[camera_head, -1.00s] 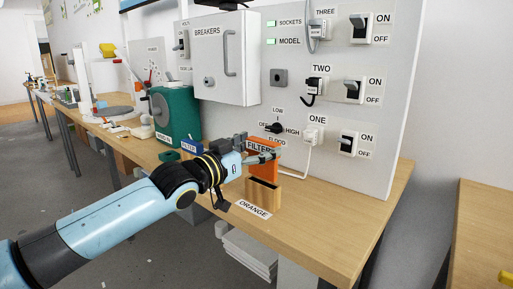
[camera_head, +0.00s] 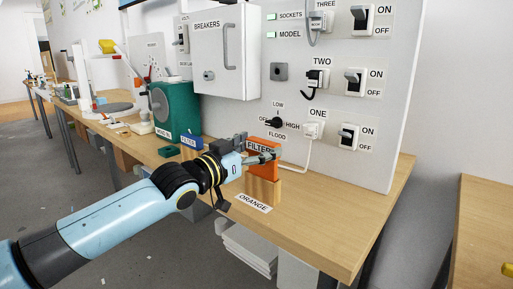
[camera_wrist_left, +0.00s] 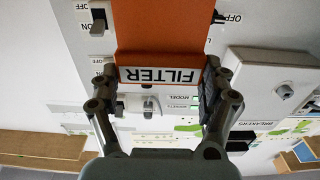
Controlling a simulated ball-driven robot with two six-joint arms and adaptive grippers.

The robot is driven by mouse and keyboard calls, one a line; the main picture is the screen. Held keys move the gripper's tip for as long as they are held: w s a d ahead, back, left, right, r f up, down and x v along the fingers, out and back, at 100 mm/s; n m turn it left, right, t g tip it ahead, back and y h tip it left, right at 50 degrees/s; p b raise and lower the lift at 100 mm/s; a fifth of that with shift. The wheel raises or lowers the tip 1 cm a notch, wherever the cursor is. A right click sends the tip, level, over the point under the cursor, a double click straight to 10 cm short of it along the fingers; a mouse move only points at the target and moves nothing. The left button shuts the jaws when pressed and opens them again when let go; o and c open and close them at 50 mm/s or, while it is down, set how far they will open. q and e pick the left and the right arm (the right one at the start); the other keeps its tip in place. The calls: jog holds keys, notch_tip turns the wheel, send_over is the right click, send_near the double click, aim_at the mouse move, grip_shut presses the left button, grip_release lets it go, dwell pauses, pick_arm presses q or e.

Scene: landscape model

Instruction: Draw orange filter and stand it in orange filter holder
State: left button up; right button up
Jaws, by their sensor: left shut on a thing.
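The orange filter (camera_head: 264,171) is an upright orange plate with a white FILTER label. My left gripper (camera_head: 265,157) is shut on its upper part, and the wrist view shows the filter (camera_wrist_left: 160,30) between both fingers. The orange filter holder (camera_head: 262,190) is a wooden box behind the white ORANGE label on the bench's front part. The filter's lower edge meets the holder's top in the head view, and the holder's dark opening is covered. I cannot tell how deep the filter sits in it. My right gripper is not in view.
A blue filter (camera_head: 190,142) and a low green block (camera_head: 169,152) stand left of my gripper, near a green box (camera_head: 177,110). The switch panel (camera_head: 350,105) rises close behind, with a white cord (camera_head: 295,168) along its foot. The bench is clear to the right.

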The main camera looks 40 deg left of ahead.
aim_at(261, 165)
pick_arm(q)
jog(key=shift+f+b, duration=1.95)
jog(key=shift+f, duration=0.7)
jog(key=o, duration=1.1)
jog(key=shift+r, duration=0.15)
notch_tip(261, 165, up, 10)
jog(key=shift+f, duration=0.1)
